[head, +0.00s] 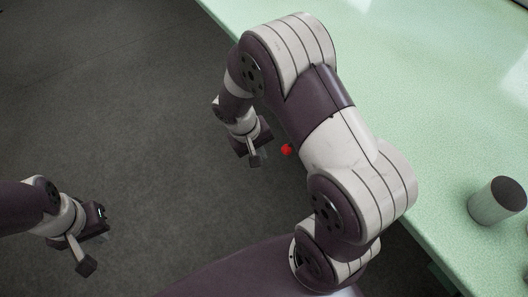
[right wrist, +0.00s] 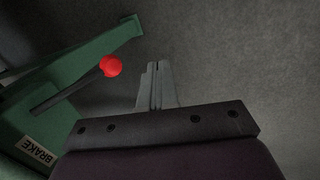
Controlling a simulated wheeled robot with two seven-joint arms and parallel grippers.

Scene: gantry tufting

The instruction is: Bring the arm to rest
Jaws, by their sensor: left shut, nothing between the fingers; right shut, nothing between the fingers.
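My right arm is raised and bent across the middle of the head view, in front of the green table. My right gripper (head: 254,160) hangs below its elbow, over the grey floor, shut and empty. In the right wrist view its fingers (right wrist: 155,85) are together with nothing between them. My left gripper (head: 86,268) is at the lower left of the head view, also over the floor, shut and empty.
A red ball knob (head: 287,149) on a dark lever (right wrist: 66,93) is beside my right gripper, on a green housing (right wrist: 60,75) labelled BRAKE. The floor at left is clear.

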